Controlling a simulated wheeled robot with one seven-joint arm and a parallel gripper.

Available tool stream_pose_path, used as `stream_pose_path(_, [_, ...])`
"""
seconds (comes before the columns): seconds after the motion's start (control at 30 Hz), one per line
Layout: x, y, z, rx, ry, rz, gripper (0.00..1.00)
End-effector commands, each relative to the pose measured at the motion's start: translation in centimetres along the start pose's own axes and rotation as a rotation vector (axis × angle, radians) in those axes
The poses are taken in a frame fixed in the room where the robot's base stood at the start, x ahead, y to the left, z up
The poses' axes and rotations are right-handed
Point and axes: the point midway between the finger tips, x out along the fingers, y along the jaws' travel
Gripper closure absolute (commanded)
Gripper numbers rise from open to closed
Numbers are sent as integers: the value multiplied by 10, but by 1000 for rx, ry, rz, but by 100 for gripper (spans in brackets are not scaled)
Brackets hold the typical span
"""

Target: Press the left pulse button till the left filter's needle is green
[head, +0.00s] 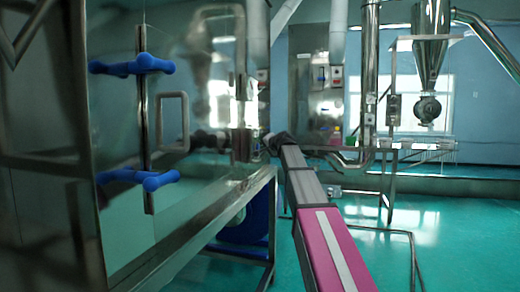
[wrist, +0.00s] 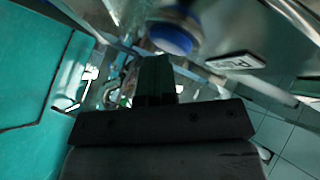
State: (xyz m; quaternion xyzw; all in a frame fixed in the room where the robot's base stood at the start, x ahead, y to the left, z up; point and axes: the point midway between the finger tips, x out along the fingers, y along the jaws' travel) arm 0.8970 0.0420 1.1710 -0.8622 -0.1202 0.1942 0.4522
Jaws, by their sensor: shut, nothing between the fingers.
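My gripper (wrist: 155,62) is shut and empty in the wrist view, its dark fingers together and pointing up the picture. A round blue button (wrist: 172,36) in a pale ring is just beyond the fingertips, slightly to their right. I cannot tell whether the tips touch it. A white label plate (wrist: 236,61) with dark letters starting "PUL" lies to the right of the button. In the head view my arm reaches toward the steel equipment at the centre, and its fingertips cannot be made out. No filter needle can be read in either view.
A glass-fronted steel cabinet with blue handles (head: 131,66) stands close on the left, on a steel-framed stand (head: 205,233). A control box (head: 337,76) is on the steel panel behind. A steel hopper (head: 430,48) stands at the back right. Green floor (head: 460,250) is largely clear at right.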

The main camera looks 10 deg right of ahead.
Motion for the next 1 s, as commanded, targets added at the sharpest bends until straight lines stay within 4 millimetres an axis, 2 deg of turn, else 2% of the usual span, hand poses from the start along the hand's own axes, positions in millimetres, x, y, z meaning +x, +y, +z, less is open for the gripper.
stream_pose_path(0.4, [0,0,0,0,-1,0,100])
stream_pose_path(1.0, [-12,9,-8,0,-1,0,100])
